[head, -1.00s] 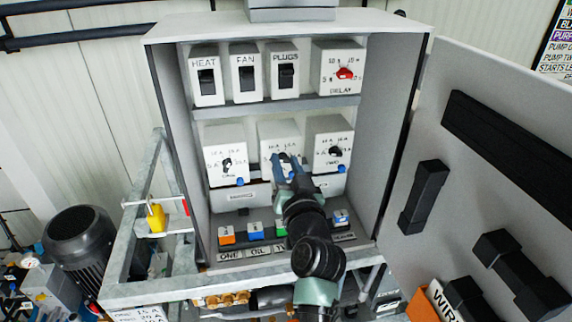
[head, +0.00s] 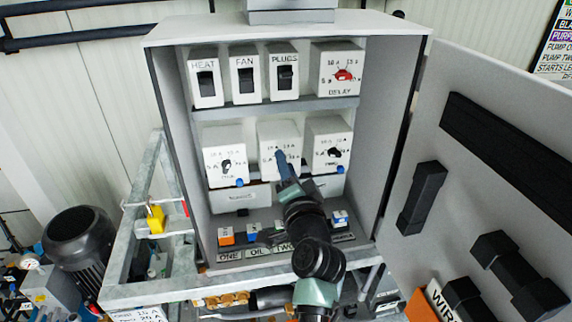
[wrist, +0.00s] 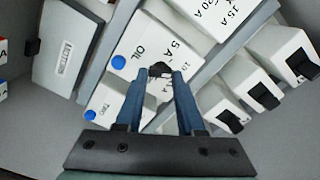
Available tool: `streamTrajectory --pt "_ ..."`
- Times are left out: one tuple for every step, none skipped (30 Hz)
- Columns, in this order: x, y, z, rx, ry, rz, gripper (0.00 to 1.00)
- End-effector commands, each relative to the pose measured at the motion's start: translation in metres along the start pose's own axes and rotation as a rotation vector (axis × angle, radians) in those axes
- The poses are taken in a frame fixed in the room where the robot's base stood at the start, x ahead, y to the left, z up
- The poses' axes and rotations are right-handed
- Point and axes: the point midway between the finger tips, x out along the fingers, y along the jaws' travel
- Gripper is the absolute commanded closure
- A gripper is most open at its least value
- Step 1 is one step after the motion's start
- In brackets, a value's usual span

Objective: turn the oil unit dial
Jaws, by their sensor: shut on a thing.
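The oil unit (head: 267,134) is the white box in the middle of the cabinet's second row, with amp figures on its face. In the wrist view, the oil unit (wrist: 138,63) carries the word OIL and a blue button (wrist: 118,62). Its black dial (wrist: 158,70) sits between my fingertips. My gripper (wrist: 160,76) is shut on the dial, with one blue finger at each side. In the head view, my gripper (head: 281,156) reaches the unit's face from below and hides the dial.
Similar dial units stand left (head: 222,140) and right (head: 328,132) of the oil unit. Switches marked heat, fan and plugs (head: 284,75) and a red delay dial (head: 344,75) are above. The open door (head: 480,160) bounds the right side.

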Motion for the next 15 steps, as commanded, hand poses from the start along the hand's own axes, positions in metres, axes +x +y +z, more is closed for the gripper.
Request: streamTrajectory --pt "0.0 0.0002 0.0006 0.02 -0.002 0.001 1.0" --pt "0.0 0.0003 0.0007 0.031 -0.002 0.001 1.0" --pt "0.0 0.0004 0.0008 0.044 -0.002 0.001 1.0" --pt "0.0 0.0005 0.0008 0.052 -0.002 0.001 1.0" --pt "0.0 0.0005 0.0008 0.061 -0.002 0.001 1.0" --pt "0.0 0.0006 0.0008 0.07 -0.002 0.001 1.0" --pt "0.0 0.0007 0.0008 0.075 -0.002 0.001 1.0" --pt "0.0 0.0008 0.0008 0.079 -0.001 0.001 1.0" --pt "0.0 0.0009 0.0007 0.084 -0.001 0.001 1.0" --pt "0.0 0.001 0.0007 0.087 -0.001 0.001 1.0" --pt "-0.0001 0.001 0.0007 0.089 -0.001 0.001 1.0" --pt "-0.0001 0.001 0.0007 0.091 -0.001 0.001 1.0" --pt "-0.0001 0.0011 0.0007 0.092 -0.001 0.001 1.0" --pt "-0.0001 0.0011 0.0007 0.093 -0.001 0.001 1.0" --pt "-0.0001 0.0011 0.0007 0.093 -0.001 0.001 1.0"
